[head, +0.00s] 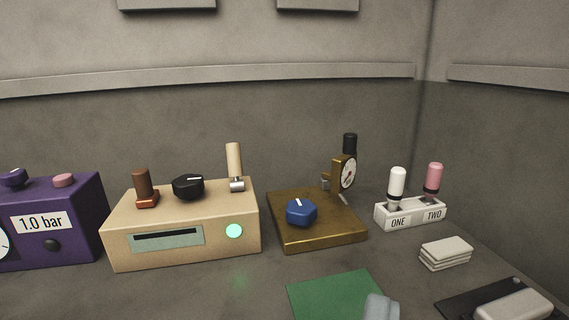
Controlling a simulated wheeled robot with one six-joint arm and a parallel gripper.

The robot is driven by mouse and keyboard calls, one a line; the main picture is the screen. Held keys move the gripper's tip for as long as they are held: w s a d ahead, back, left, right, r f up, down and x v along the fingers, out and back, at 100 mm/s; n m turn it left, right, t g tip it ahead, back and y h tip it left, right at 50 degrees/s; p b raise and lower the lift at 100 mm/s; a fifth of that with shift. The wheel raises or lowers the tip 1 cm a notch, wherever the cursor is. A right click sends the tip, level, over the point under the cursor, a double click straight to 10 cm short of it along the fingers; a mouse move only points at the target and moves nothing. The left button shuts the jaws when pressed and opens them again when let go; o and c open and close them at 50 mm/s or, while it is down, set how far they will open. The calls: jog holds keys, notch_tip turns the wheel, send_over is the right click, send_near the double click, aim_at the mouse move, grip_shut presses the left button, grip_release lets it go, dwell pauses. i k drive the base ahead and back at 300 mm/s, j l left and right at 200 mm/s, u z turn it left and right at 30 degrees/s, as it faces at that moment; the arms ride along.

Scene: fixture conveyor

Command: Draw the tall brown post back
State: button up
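The brown post (142,183) stands upright on a reddish-brown foot on top of a tan box (235,213), near its left end. A black knob with a white mark (188,187) sits right of it. A beige lever (234,161) on a metal collar stands at the box's back right. The box front has a dark slot in a grey-green panel (155,240) and a lit green round lamp (234,231). I cannot make out my gripper in this view.
A purple box (75,212) stands left. Right are a brass-brown base with blue knob (302,212) and dial (348,172), a two-lever white block (410,214), and stacked pale slabs (446,254). A green mat (330,296) and grey rounded object (381,308) lie in front.

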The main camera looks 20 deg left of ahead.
aim_at(148, 197)
jog(key=u, duration=1.25)
